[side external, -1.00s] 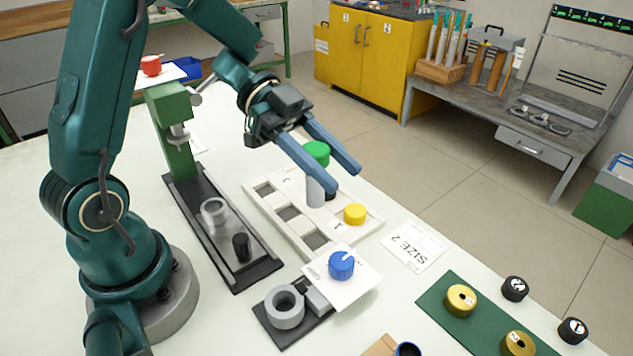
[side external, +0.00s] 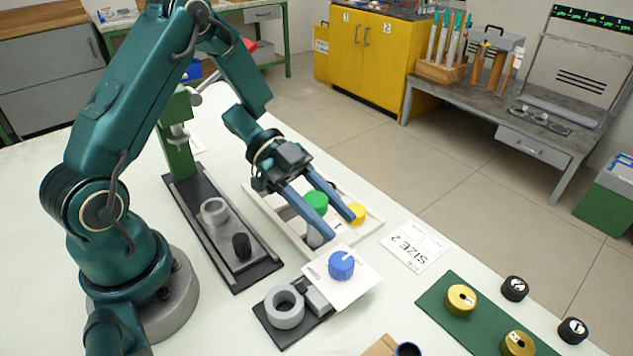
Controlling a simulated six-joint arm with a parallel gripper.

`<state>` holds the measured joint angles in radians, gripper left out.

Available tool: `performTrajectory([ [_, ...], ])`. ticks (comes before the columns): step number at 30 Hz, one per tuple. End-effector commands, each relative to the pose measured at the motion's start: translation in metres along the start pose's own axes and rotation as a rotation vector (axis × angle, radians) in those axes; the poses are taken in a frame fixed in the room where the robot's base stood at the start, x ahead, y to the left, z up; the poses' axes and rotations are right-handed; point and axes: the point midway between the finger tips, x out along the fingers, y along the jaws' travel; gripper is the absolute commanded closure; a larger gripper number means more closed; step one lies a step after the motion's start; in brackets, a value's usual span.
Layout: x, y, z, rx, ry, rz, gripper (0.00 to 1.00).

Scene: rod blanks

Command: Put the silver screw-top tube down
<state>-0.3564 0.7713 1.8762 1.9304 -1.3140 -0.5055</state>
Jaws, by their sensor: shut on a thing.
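The silver screw-top tube (side external: 315,239) has a green cap (side external: 316,201) and stands about upright between the fingers of my gripper (side external: 336,226). My gripper is shut on it. The near finger hides part of the silver body. The tube is over the near part of a white rack (side external: 262,221) with square compartments. I cannot tell whether its lower end touches the rack or is inside a compartment.
A yellow cap (side external: 356,214) is in the rack close to the far finger. A blue knob (side external: 341,264) on a white plate stands just in front. A dark rail fixture (side external: 262,270) lies to the left. A SIZE 2 card (side external: 416,245) lies on clear tabletop to the right.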

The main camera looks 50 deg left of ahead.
Motion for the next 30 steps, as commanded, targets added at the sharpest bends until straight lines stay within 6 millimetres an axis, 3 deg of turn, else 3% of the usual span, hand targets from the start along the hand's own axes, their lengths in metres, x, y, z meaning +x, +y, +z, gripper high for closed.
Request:
performTrajectory([
  [4,0.001,0.0,0.002,-0.001,0.001,0.001,1.0],
  [5,0.001,0.0,0.003,-0.001,0.0,0.001,0.52],
  [7,0.001,0.0,0.002,0.0,0.0,0.0,0.26],
  [19,0.0,0.0,-0.001,0.001,0.0,0.0,0.26],
  [23,-0.017,-0.002,0.0,0.002,0.0,-0.006,0.26],
  [28,-0.055,-0.001,0.0,0.001,-0.002,-0.008,0.26],
  [30,-0.057,-0.001,-0.015,0.007,-0.002,-0.003,0.26],
])
